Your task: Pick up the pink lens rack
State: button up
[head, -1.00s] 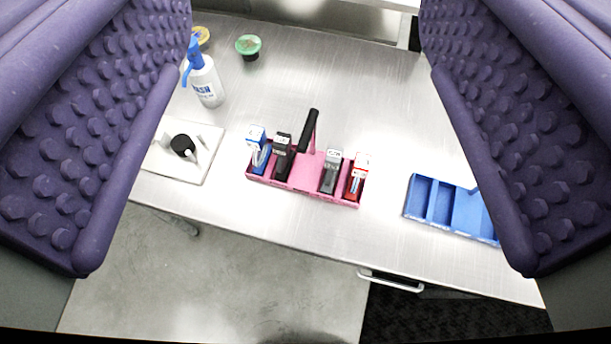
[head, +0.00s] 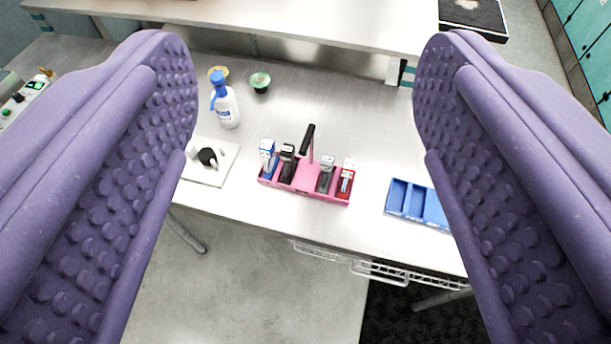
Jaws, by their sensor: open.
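The pink lens rack (head: 306,188) stands on the steel table near its front edge, between my two fingers in the picture. It has an upright post with a black handle (head: 308,138) at its middle. It holds a blue-and-white module (head: 268,158), a black one (head: 287,163), a dark grey one (head: 326,175) and a red-and-white one (head: 346,180). My gripper (head: 305,110) has two purple studded fingers, wide open and empty. The rack appears small and well beyond the fingers, with nothing touching it.
A blue compartment tray (head: 408,199) lies right of the rack, partly behind the right finger. A white plate with a black knob (head: 207,157) and a blue-topped bottle (head: 225,104) stand left. A green-lidded jar (head: 260,82) is behind. A raised shelf (head: 290,22) crosses the back. Bare table surrounds the rack.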

aim_at(307, 177)
jog(key=i+l+u, duration=0.2)
jog(key=i, duration=0.25)
jog(key=i+l+u, duration=0.2)
jog(key=i, duration=0.25)
jog(key=i+l+u, duration=0.1)
jog(key=i+u, duration=0.15)
jog(key=i, duration=0.2)
